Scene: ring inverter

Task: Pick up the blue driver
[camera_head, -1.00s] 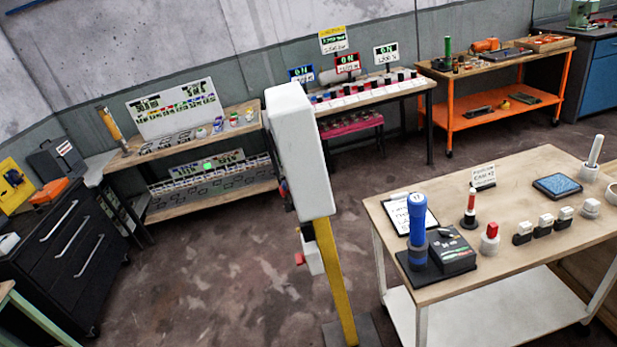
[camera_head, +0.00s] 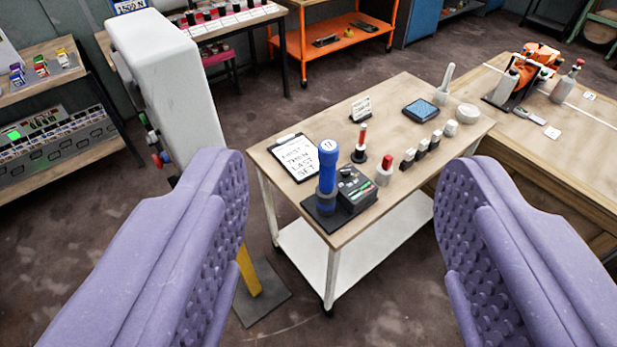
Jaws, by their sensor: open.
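The blue driver (camera_head: 327,168) stands upright on a black base at the near left part of a wooden-topped white cart (camera_head: 400,106). A dark box with small controls (camera_head: 357,187) sits right beside it. My gripper (camera_head: 342,215) shows as two purple, studded fingers, one at each side of the picture. The fingers are wide apart with nothing between them. The driver and cart appear beyond the fingers, in the gap between them, and the driver is not touched.
A clipboard (camera_head: 300,156) lies left of the driver. A red-topped piece (camera_head: 361,142), several small blocks (camera_head: 421,147) and a blue pad (camera_head: 421,110) are on the cart. A white cabinet on a yellow post (camera_head: 165,85) stands left of the cart. A wooden bench (camera_head: 560,135) adjoins at right.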

